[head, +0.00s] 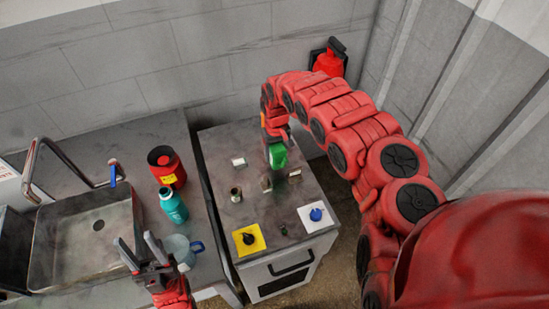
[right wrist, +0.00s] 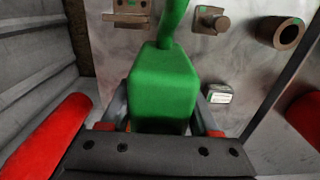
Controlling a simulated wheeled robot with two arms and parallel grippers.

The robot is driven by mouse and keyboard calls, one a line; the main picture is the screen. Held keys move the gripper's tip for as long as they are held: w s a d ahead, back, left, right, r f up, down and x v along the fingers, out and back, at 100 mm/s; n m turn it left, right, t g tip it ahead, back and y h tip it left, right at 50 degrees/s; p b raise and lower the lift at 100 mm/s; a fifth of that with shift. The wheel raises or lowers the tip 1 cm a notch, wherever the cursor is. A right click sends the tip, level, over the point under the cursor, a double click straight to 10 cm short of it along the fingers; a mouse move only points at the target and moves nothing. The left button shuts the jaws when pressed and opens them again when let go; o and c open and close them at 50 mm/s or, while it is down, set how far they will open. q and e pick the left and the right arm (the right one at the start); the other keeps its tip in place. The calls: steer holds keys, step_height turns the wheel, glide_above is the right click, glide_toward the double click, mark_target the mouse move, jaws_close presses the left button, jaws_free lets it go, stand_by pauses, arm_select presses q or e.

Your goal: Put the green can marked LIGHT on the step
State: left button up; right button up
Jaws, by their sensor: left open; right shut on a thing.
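The green can (head: 277,156) is above the far part of the grey cabinet top (head: 215,145), gripped by my right gripper (head: 273,140). In the right wrist view the green can (right wrist: 163,85) sits between the two fingers of my right gripper (right wrist: 160,120), with its narrow green spout pointing to the top of the picture. No LIGHT marking is readable. I cannot tell whether the can touches the surface below. My left gripper (head: 143,248) is open and empty, at the lower left near a clear mug. I cannot make out which part is the step.
The cabinet top carries several small metal fittings (head: 235,194), a yellow plate (head: 248,240) with a black knob and a white plate (head: 316,217) with a blue knob. A red canister (head: 166,167), teal bottle (head: 173,206), clear mug (head: 180,249) and sink (head: 60,246) are left.

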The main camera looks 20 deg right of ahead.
mark_target(276, 160)
steer(key=shift+a+f+p, duration=0.15)
steer(key=shift+f+p, duration=0.35)
steer(key=shift+f, duration=0.95)
steer(key=shift+w+f, duration=0.1)
steer(key=shift+f, duration=0.3)
steer(key=shift+f, duration=0.15)
steer(key=o, duration=1.5)
steer(key=shift+c, duration=0.2)
